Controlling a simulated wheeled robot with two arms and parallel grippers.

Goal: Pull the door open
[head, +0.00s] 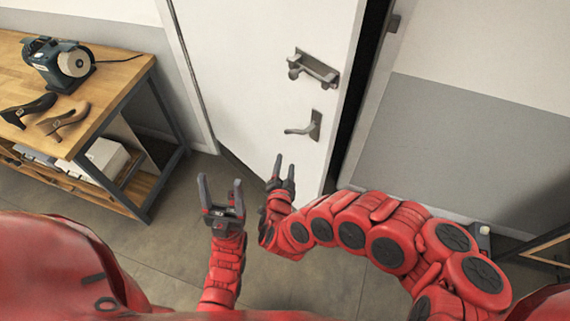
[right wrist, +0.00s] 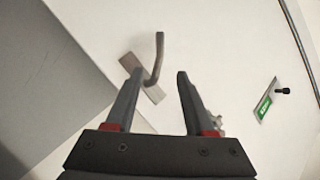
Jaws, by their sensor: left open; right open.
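The white door (head: 255,75) stands at the top middle of the head view. A dark gap shows along its right edge, so it looks slightly ajar. Its grey lever handle (head: 300,130) points left from a small plate, below a bolt latch (head: 313,70). My right gripper (head: 285,163) is open and empty, just below and left of the handle in the head view. In the right wrist view the handle (right wrist: 157,62) shows beyond the two open fingers, apart from them. My left gripper (head: 219,182) is open and empty, further left and away from the door.
A wooden workbench (head: 115,80) at the left holds a bench grinder (head: 60,62) and two shoes (head: 64,118). White boxes (head: 104,158) sit on its lower shelf. A grey and white wall (head: 480,130) is at the right. Floor (head: 175,225) between bench and door is clear.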

